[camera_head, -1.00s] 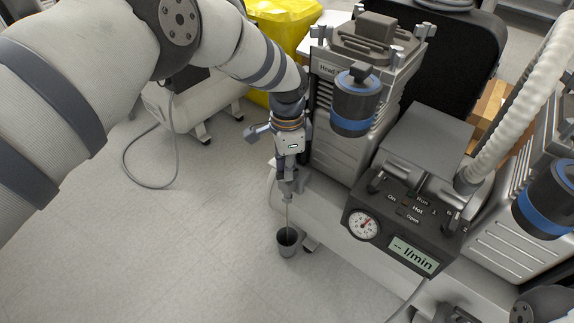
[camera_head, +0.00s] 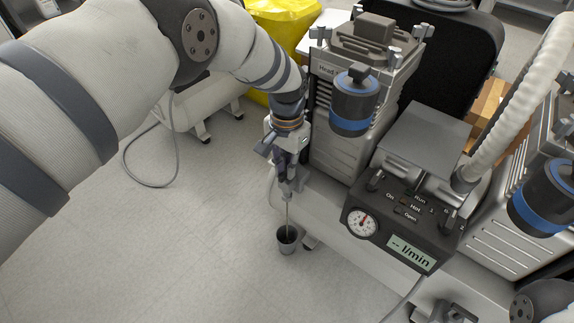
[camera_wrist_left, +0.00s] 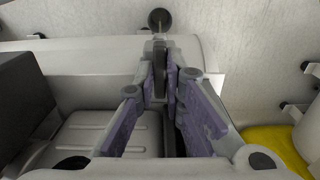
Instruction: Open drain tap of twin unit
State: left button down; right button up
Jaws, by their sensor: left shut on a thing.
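My left gripper (camera_head: 290,185) points down at the tank's left end. It is shut on the drain tap, which its fingers mostly hide. In the left wrist view its fingers (camera_wrist_left: 160,75) close on a small dark upright piece. A thin line runs from below the fingers into a grey cup (camera_head: 287,241) on the floor; I cannot tell whether it is a pipe or water.
A white corrugated hose (camera_head: 510,105) rises at the right. Another tank (camera_head: 205,108) and a yellow bag (camera_head: 285,30) stand behind.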

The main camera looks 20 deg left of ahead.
dwell(0.5)
pick_arm(q)
jog(key=c, duration=1.7)
grip_release()
notch_tip(320, 180, up, 12)
